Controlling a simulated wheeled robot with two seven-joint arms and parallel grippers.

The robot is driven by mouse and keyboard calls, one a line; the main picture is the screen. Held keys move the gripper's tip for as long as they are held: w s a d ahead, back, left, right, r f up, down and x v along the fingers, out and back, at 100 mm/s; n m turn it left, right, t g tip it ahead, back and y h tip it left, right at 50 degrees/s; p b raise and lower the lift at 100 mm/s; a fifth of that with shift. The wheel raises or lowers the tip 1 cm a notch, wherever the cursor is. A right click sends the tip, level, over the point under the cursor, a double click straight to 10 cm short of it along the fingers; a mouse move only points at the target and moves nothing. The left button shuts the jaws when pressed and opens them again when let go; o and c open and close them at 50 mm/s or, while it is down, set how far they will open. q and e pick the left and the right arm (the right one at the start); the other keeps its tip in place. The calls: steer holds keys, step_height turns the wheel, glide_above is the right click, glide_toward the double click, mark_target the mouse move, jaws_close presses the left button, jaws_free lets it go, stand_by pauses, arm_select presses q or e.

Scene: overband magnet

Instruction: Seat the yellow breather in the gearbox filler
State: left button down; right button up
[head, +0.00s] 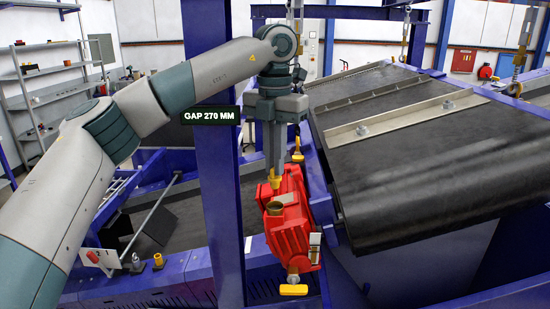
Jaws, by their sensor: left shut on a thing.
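The red gearbox (287,235) sits beside the blue frame in the middle of the head view. My left gripper (274,170) points down from above and is shut on the small yellow breather (274,182). The breather is upright at the fingertips, a little behind and above the filler in the picture. The breather and the filler look apart; the exact height between them is hard to tell. My right gripper is not in view.
A blue post (215,190) with a black gap sign stands left of the gearbox. The large black belt unit (420,150) slopes close on the right. Small fittings (157,261) stand on the blue ledge at lower left. A yellow handle (293,290) sticks out below the gearbox.

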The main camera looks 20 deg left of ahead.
mark_target(275, 180)
arm_select(q)
steer(key=shift+f+b, duration=1.05)
steer(key=shift+f, duration=0.7)
stand_by(0.9)
steer(key=shift+f+b, duration=1.2)
steer(key=shift+f, duration=0.2)
steer(key=c, duration=1.8)
jaws_free()
steer(key=shift+r, duration=0.15)
steer(key=shift+w+r+b, duration=0.1)
steer(key=shift+r+b, duration=0.2)
steer(key=shift+r, duration=0.2)
step_height(275, 180, up, 11)
steer(key=shift+f+b, duration=0.1)
steer(key=shift+b, duration=0.55)
